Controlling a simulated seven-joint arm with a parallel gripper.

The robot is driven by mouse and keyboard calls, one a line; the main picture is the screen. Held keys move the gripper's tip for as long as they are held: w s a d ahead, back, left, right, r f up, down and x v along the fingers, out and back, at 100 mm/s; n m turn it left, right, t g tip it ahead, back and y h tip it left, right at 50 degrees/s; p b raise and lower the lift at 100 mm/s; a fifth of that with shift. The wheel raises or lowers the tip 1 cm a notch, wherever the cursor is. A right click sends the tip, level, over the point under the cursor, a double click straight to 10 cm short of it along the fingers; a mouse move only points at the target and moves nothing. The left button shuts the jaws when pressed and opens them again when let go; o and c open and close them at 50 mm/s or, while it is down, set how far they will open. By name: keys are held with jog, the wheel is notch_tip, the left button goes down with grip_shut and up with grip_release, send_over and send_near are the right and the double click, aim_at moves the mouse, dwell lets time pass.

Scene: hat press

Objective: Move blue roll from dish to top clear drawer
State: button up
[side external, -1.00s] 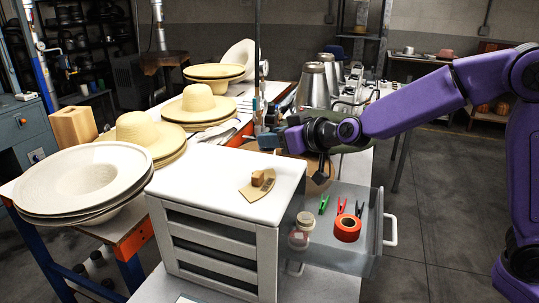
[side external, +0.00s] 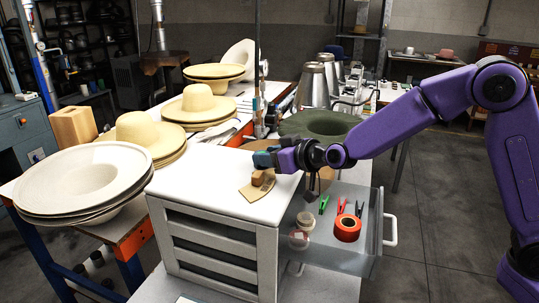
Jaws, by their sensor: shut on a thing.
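My gripper (side external: 272,158) is above the right part of the white cabinet's top, pointing left in the picture. It is shut on a small bluish thing (side external: 262,160), which looks like the blue roll, though it is small and partly hidden by the fingers. The clear top drawer (side external: 335,258) is pulled out to the right of the cabinet, below and right of my gripper. It holds a red roll (side external: 347,228), pale rolls (side external: 301,239), and green (side external: 323,204), red (side external: 341,206) and black clips (side external: 360,209). I cannot make out the dish.
A brown wooden tool (side external: 255,190) lies on the white cabinet top (side external: 210,185), close below my gripper. A green hat (side external: 318,124) is behind my gripper. Pale hats (side external: 145,135) are stacked at left. The drawer's front middle has bare room.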

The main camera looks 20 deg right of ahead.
jog(key=o, duration=1)
jog(key=shift+o, duration=0.2)
jog(key=shift+r, duration=0.2)
jog(key=shift+s+d+r, duration=0.1)
jog(key=shift+s, duration=0.3)
jog(key=v, duration=0.9)
jog(key=shift+s, duration=0.2)
jog(key=shift+o, duration=0.5)
jog(key=shift+v, duration=0.9)
